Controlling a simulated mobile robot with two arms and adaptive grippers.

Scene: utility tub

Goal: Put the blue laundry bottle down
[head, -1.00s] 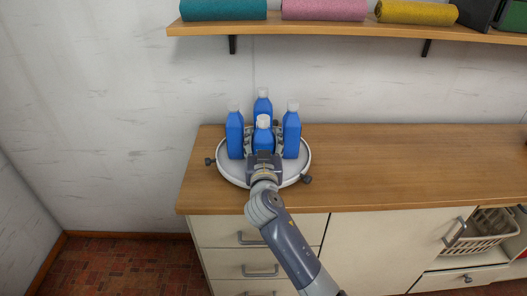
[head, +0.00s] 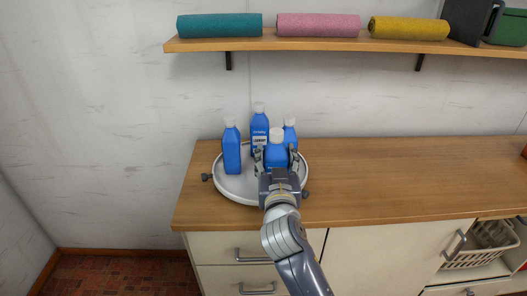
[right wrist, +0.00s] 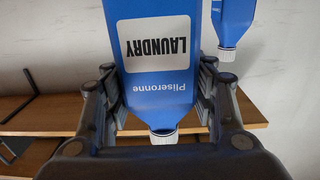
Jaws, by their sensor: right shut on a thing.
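My right gripper (head: 276,157) is shut on a blue laundry bottle (head: 277,150) with a white cap, its fingers on either side. The bottle looks upright in the head view. In the right wrist view the held bottle (right wrist: 165,85) fills the middle, its "LAUNDRY" label upside down in the picture. It is over the right part of a round white tray (head: 232,190); the gripper hides its base, so I cannot tell whether it touches the tray. My left gripper is not in view.
Similar blue bottles stand on the tray: one at left (head: 232,153), one at back (head: 260,135), one at right (head: 290,132), partly hidden. The wooden counter (head: 400,180) is clear to the right. A shelf (head: 330,44) with rolled towels is above.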

